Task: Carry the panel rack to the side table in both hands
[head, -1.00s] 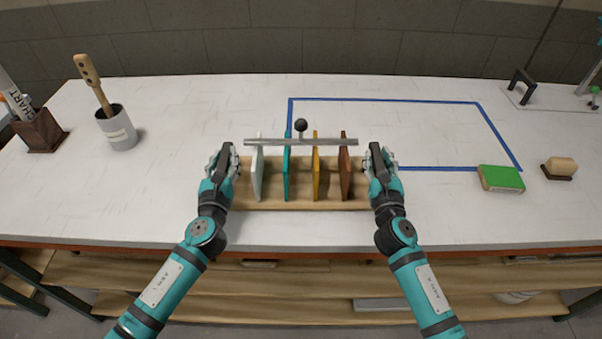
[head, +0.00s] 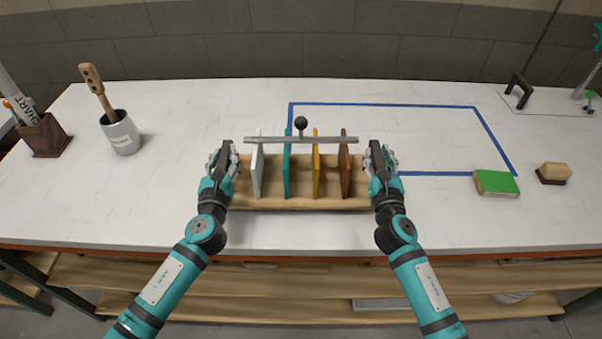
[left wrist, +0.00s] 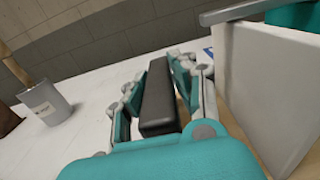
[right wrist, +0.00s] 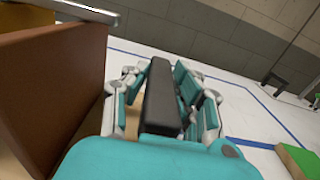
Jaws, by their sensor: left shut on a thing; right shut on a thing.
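The panel rack (head: 301,203) is a wooden tray with upright panels in white, teal, yellow and brown. A metal bar (head: 270,140) with a black knob (head: 301,123) spans above them. My left gripper (head: 226,160) is shut on a black handle (left wrist: 158,100) at the rack's left end, beside the white panel (left wrist: 275,80). My right gripper (head: 377,160) is shut on the matching handle (right wrist: 160,95) at the right end, beside the brown panel (right wrist: 55,85). The rack looks level; its gap above the worktop is hard to judge. I cannot identify the side table.
A blue-outlined rectangle (head: 385,105) lies behind and right of the rack. A green block (head: 496,183) and a wooden-topped brush (head: 554,172) lie right. A cup with a wooden tool (head: 122,133) and a dark wooden holder (head: 45,137) stand left. The white worktop (head: 120,200) is clear nearby.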

